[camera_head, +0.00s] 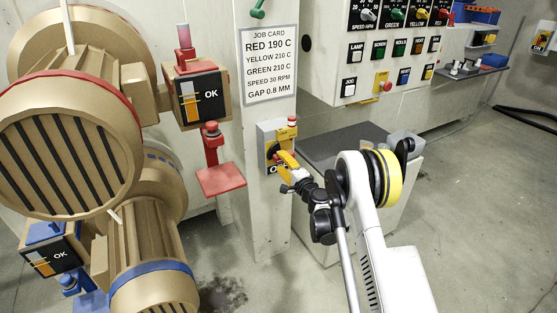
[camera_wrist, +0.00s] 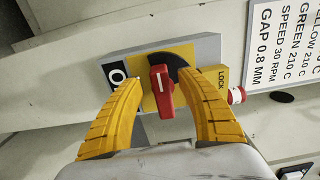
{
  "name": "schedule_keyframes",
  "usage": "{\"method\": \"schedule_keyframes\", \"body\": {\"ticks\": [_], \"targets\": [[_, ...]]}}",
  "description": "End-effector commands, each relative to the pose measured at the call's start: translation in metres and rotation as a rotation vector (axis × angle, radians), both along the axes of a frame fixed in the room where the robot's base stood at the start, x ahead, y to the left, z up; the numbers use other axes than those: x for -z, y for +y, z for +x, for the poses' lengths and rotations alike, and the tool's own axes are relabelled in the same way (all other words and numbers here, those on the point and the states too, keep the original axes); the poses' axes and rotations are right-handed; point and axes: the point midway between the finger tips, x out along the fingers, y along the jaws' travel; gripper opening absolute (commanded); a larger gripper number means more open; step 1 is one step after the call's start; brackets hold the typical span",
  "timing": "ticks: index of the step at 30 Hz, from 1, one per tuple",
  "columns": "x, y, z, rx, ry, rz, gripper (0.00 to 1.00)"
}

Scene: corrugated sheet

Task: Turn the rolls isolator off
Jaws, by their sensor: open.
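The isolator is a grey box (camera_head: 270,132) on the pale post below the job card. In the wrist view its red knob (camera_wrist: 161,92) sits on a yellow plate (camera_wrist: 150,65) with a black sector; the white mark on the knob runs roughly up and down the picture. A black label (camera_wrist: 117,74) shows a white letter O, partly hidden by a finger. A yellow LOCK tab (camera_wrist: 221,82) carries a red end piece (camera_wrist: 237,95). My gripper (camera_wrist: 162,80) is open, with its yellow fingers on either side of the knob; contact cannot be told. It also shows in the head view (camera_head: 286,161), covering part of the isolator.
The job card (camera_head: 269,65) hangs above the isolator. Left stand large brown rolls (camera_head: 70,140) and a red bracket (camera_head: 220,178). Right is a control panel (camera_head: 390,50) with several buttons; another isolator (camera_head: 543,36) reads ON at far right. A dark-topped ledge (camera_head: 340,140) lies beside my arm.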

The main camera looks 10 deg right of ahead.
Motion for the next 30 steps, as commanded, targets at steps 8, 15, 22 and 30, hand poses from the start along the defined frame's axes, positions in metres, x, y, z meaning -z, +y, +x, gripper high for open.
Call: {"method": "schedule_keyframes", "body": {"ticks": [8,15,22,30], "targets": [[-0.001,-0.02,-0.06,0.001,0.0,0.0,0.45],[0.0,-0.028,-0.087,0.0,0.0,0.0,0.45],[0.0,-0.029,-0.091,0.0,0.0,0.0,0.45],[-0.002,-0.028,-0.09,-0.002,0.001,-0.003,0.45]]}}
